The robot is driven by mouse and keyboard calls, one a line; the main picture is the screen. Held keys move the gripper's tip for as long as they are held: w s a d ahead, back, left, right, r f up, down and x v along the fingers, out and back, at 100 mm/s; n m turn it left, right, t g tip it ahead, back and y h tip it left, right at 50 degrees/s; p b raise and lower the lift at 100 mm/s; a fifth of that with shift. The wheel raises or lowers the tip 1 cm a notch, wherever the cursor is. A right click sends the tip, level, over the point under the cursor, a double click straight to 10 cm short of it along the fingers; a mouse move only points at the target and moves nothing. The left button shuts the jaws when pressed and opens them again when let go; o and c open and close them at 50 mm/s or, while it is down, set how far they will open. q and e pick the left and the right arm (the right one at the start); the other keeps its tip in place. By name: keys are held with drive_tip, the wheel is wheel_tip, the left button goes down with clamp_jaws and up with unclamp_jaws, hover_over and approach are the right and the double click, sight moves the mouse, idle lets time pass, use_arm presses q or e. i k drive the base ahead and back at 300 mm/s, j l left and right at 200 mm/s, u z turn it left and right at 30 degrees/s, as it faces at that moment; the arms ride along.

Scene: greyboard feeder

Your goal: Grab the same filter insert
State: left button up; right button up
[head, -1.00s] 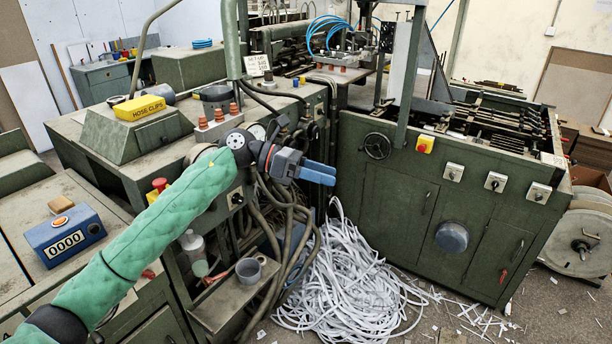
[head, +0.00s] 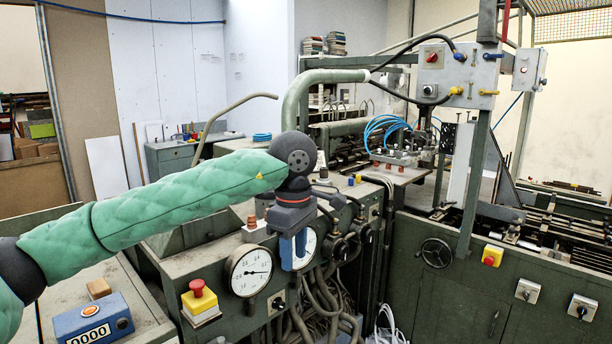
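My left gripper (head: 294,252) hangs with its blue fingers pointing down, in front of the green machine's dial panel. The fingers look close together, and I see nothing between them; whether they are shut is unclear. A small pale piece with an orange-brown ribbed top (head: 251,222) stands on the machine's ledge, left of the fingers and apart from them. I cannot tell whether it is a filter insert. My green-sleeved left forearm covers part of the machine top behind. My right gripper is out of view.
A pressure gauge (head: 249,271) is just left of the fingers, and a red stop button (head: 197,289) further left. A blue counter box (head: 94,322) stands at lower left. Hoses (head: 325,305) hang below. A grey control box (head: 460,75) is at upper right.

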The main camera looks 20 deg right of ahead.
sight(324, 171)
drive_tip(key=i+l+u, duration=0.55)
drive_tip(key=i+l, duration=0.15)
drive_tip(key=l, duration=0.25)
drive_tip(key=i+l+u, duration=0.2)
drive_tip(key=l, duration=0.2)
drive_tip(key=i+l+u, duration=0.2)
drive_tip(key=l, duration=0.2)
drive_tip(key=i+l, duration=0.25)
drive_tip(key=i+l+z, duration=0.1)
drive_tip(key=l, duration=0.4)
drive_tip(key=i+l+z, duration=0.15)
drive_tip(key=l, duration=0.25)
drive_tip(key=i+l+z, duration=0.2)
drive_tip(key=l, duration=0.2)
drive_tip(key=l+u, duration=0.15)
drive_tip(key=l, duration=0.35)
